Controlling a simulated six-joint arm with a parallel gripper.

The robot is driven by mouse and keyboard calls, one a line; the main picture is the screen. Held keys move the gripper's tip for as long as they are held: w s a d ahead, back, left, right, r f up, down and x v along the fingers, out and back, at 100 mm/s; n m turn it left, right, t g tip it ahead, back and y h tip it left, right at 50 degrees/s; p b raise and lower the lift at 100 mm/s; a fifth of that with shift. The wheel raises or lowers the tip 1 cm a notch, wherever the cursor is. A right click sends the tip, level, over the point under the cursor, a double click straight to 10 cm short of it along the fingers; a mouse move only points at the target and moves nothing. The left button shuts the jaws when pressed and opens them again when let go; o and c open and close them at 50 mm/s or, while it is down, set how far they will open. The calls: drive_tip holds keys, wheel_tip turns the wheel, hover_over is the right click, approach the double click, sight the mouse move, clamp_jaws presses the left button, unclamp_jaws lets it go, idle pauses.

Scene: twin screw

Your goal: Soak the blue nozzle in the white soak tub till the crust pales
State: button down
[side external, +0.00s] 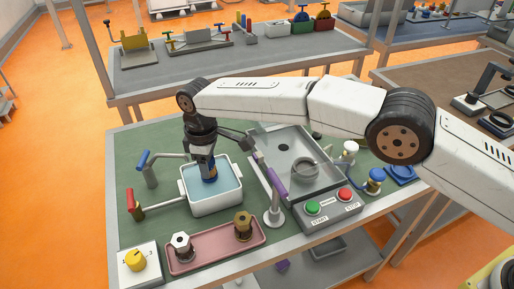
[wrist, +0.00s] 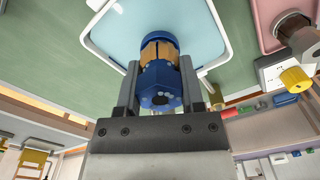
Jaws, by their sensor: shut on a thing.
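The blue nozzle (side external: 209,173) is held by my gripper (side external: 203,158) over the white soak tub (side external: 211,211), which holds pale blue water (side external: 222,191). In the side view the nozzle's lower end is at or in the water; I cannot tell how deep. In the wrist view the nozzle (wrist: 158,82) sits between both fingers (wrist: 157,90). A tan-brown crust band (wrist: 160,50) shows around its middle. The tub's rim (wrist: 96,45) shows behind it.
A pink tray (side external: 215,245) in front holds a white-topped nozzle (side external: 181,246) and a brown one (side external: 243,226). Red (side external: 136,205) and blue (side external: 147,163) handled taps stand left of the tub. A grey basin unit (side external: 290,155) with green and red buttons stands right.

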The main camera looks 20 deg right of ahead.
drive_tip(key=shift+r, duration=1.75)
